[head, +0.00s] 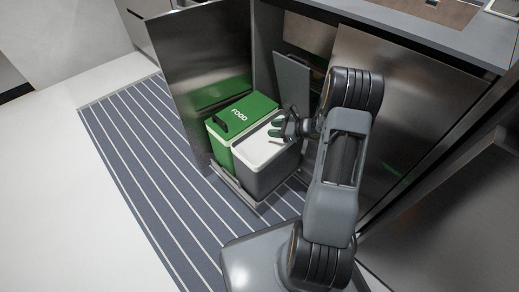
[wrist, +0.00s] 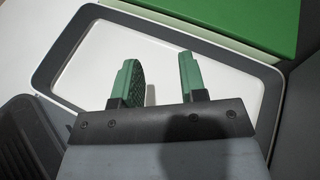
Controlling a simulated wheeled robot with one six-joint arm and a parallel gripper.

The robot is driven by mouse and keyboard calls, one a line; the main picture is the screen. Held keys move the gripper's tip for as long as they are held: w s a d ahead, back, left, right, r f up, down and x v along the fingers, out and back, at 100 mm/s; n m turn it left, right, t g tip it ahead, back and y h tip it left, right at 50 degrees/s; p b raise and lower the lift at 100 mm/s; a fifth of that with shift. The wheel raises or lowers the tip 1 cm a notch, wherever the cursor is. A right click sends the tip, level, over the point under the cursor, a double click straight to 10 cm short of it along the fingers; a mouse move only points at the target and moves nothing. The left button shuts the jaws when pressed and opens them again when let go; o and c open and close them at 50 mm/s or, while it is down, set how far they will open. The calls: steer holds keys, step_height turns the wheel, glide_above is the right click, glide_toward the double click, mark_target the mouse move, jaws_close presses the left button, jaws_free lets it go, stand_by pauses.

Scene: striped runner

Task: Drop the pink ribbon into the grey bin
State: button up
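The grey bin (head: 262,180) stands on a pull-out base in the cabinet, its lid (head: 292,82) raised upright behind it. Its top shows a white inner area inside a dark rim; the rim (wrist: 50,62) fills much of the wrist view. My gripper (head: 277,128) is over the back part of this bin. In the wrist view its two green fingers (wrist: 157,62) are apart over the white area. A small pale patch shows between them; I cannot tell what it is. I see no pink ribbon in either view.
A green bin (head: 222,148) marked FOOD, lid closed, stands directly left of the grey bin. An open steel door (head: 203,75) is at its left and cabinet front at the right. A counter edge runs above. The striped runner (head: 150,150) is clear.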

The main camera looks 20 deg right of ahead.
steer(key=s+a+r+p, duration=0.2)
steer(key=s+r+p, duration=0.5)
steer(key=s+r, duration=0.6)
steer(key=shift+s+a+p, duration=0.35)
steer(key=shift+p, duration=0.05)
steer(key=s+a+r+n+g+h+p, duration=0.1)
steer(key=s+a+r+n+h+p, duration=0.1)
steer(key=r+n+p, duration=0.6)
steer(key=s+a+r+n+g+h+p, duration=0.2)
steer(key=r+n+p, duration=0.6)
steer(key=r, duration=1.1)
steer(key=s+a+r+n+g+h+p, duration=0.2)
steer(key=s+a+r+n+h+p, duration=0.2)
steer(key=r+p, duration=0.9)
steer(key=n+h, duration=0.2)
steer(key=n, duration=0.2)
steer(key=shift+s+r+n, duration=0.15)
steer(key=shift+r+n, duration=0.15)
steer(key=shift+r, duration=0.1)
